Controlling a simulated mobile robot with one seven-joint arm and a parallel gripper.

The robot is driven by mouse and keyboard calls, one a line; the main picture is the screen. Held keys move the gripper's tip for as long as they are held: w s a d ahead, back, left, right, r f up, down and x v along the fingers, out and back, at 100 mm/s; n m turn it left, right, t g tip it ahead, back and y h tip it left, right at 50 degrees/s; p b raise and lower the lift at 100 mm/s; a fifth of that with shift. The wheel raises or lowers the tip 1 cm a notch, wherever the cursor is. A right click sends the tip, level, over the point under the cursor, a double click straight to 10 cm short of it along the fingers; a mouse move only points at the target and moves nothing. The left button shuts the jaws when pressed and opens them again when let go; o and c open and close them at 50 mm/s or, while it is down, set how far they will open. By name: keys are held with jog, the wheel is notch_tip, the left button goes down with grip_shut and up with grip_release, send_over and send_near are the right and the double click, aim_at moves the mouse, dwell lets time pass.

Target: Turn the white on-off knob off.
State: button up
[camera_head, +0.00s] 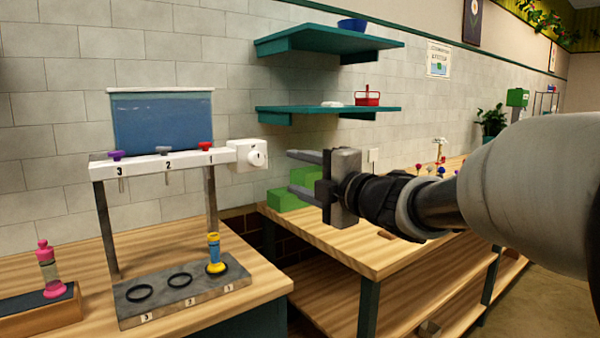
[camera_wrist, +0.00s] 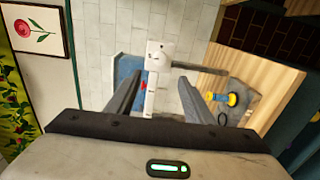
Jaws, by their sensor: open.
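The white on-off knob (camera_head: 256,158) sits on the front of a white box (camera_head: 241,153) at the right end of the dispenser rail (camera_head: 140,165). In the wrist view the knob (camera_wrist: 156,55) shows ahead, between and beyond the two fingers. My gripper (camera_head: 296,162) is open and empty, to the right of the knob and apart from it. Its fingers point left toward the box. In the wrist view my gripper (camera_wrist: 123,92) shows both fingers spread, with nothing between the tips.
A blue water tank (camera_head: 163,122) stands on the rail, with red, grey and purple valves below it. A yellow-and-blue vase (camera_head: 214,254) stands at place 1 of the base. Green blocks (camera_head: 290,198) lie below my gripper. Teal shelves (camera_head: 325,113) hang above it.

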jog(key=v, duration=0.2)
jog(key=shift+s+d, duration=0.2)
jog(key=shift+s, duration=0.05)
